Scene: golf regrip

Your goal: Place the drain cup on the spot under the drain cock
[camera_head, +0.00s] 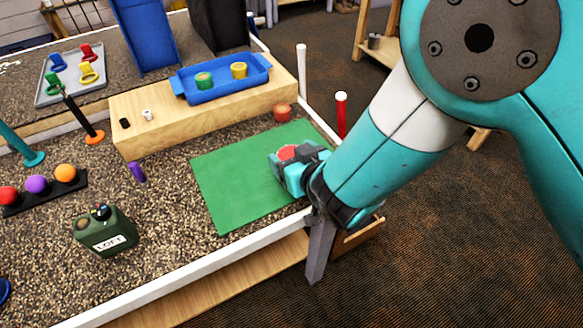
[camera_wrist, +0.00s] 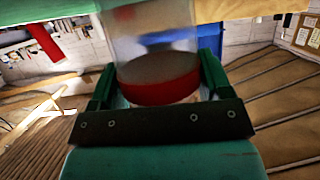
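My gripper (camera_head: 290,165) is low over the right part of the green mat (camera_head: 225,180). In the wrist view its two green fingers (camera_wrist: 158,88) stand on either side of a see-through cup (camera_wrist: 155,45) with a red lower band, and appear shut on it. Only a red round patch (camera_head: 287,152) shows between the fingers in the head view. I take this to be the drain cup, but cannot be sure. I cannot tell whether it touches the mat. I cannot make out the drain cock or the spot under it.
A blue tray (camera_head: 222,88) with a green and a yellow cup sits on a wooden block (camera_head: 180,125). A green can marked LOFT (camera_head: 105,230) stands at left. A white edge (camera_head: 190,273) borders the front.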

